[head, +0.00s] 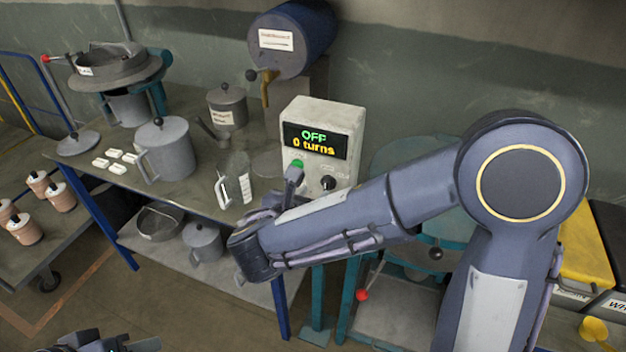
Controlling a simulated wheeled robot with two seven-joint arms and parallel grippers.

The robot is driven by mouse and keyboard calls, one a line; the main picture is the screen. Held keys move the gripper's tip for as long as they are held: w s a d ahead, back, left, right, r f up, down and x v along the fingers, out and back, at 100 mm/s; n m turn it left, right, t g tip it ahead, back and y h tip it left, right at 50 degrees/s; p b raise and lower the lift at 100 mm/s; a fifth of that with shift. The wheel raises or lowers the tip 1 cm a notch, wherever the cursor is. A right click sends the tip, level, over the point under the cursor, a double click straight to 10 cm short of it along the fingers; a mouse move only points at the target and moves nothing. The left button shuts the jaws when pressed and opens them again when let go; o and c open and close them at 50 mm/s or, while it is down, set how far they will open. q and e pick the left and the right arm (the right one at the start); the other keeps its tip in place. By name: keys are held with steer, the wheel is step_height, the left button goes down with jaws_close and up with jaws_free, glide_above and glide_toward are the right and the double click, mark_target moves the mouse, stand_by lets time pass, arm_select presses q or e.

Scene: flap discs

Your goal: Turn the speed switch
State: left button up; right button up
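A pale control box (346,119) stands at the right end of the bench. My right arm reaches in from the right, below the box. My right gripper (294,176) points up just under the green button, left of the knob; I cannot tell if it touches the box. Its fingers are too small to judge. Part of my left gripper (108,343) shows at the bottom left, cut off by the frame edge.
The bench also holds a grey jug (165,150), a smaller lidded can (228,107), a white measuring jug (236,188) and several small white blocks. A blue drum (292,38) with a brass tap is behind. A yellow-lidded bin (583,248) stands at right.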

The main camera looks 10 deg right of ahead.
mark_target(325, 183)
steer(key=x, duration=0.6)
steer(key=shift+w+d+f+p, duration=0.1)
steer(key=shift+w+d+p, duration=0.1)
steer(key=shift+d+p, duration=0.15)
jaws_close()
